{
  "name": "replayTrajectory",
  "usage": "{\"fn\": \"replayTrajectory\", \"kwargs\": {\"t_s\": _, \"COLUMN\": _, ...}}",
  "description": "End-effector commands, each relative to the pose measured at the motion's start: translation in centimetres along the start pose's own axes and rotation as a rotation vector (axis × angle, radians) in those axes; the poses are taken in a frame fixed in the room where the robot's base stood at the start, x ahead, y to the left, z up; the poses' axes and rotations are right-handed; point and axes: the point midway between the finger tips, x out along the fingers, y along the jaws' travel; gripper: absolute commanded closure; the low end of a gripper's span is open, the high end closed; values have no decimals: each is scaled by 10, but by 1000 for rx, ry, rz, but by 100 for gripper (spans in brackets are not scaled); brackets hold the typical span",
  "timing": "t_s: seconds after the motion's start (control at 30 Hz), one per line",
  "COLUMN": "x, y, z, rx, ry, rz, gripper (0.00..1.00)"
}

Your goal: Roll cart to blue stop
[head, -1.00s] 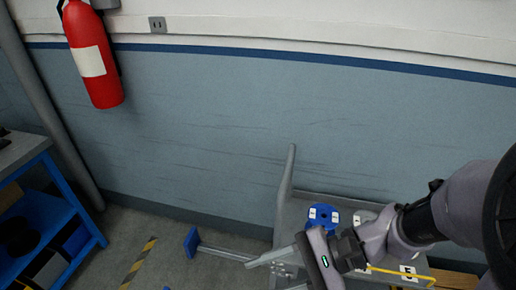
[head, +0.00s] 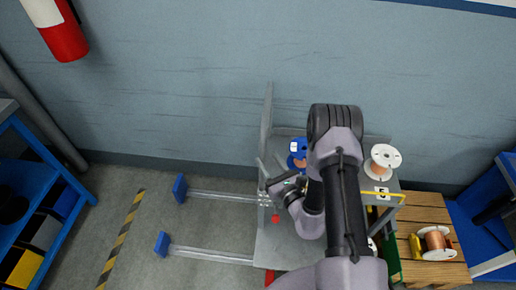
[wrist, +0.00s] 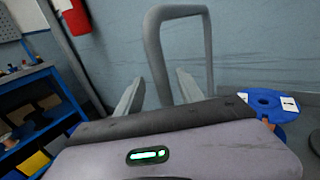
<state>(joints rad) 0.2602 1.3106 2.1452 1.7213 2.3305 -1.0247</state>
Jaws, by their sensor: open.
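The grey cart (head: 282,252) stands on the floor with its tall grey handle (head: 268,105) at its left end. The handle also shows as an upright loop in the wrist view (wrist: 207,50). Two blue stops, one far (head: 180,188) and one near (head: 162,243), sit at the left ends of two metal rails, left of the cart and apart from it. My gripper (head: 271,174) is open at the handle; its fingers (wrist: 160,90) point toward the loop in the wrist view. I cannot tell whether the handle bar lies between them. My arm hides part of the cart.
A blue spool (head: 297,152) and a white-flanged copper spool (head: 381,162) are on the cart. A wooden pallet (head: 425,212) with another copper spool (head: 436,242) is at right. A blue shelf (head: 30,215) stands at left. Floor between cart and stops is clear except for the rails.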

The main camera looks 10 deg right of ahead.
Motion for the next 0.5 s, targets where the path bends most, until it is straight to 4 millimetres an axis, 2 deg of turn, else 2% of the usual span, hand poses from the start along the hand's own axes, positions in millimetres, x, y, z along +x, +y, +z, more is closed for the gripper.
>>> {"fn": "replayTrajectory", "kwargs": {"t_s": 0.03, "x": 13, "y": 1, "z": 0, "rx": -3, "ry": -4, "rz": 3, "gripper": 55}}
{"fn": "replayTrajectory", "kwargs": {"t_s": 0.2, "x": 49, "y": 0, "z": 0, "rx": -2, "ry": -3, "rz": 1, "gripper": 55}}
{"fn": "replayTrajectory", "kwargs": {"t_s": 0.33, "x": 64, "y": 0, "z": 0, "rx": -1, "ry": -1, "rz": -1, "gripper": 55}}
{"fn": "replayTrajectory", "kwargs": {"t_s": 0.5, "x": 71, "y": 0, "z": 0, "rx": 1, "ry": 0, "rz": -2, "gripper": 55}}
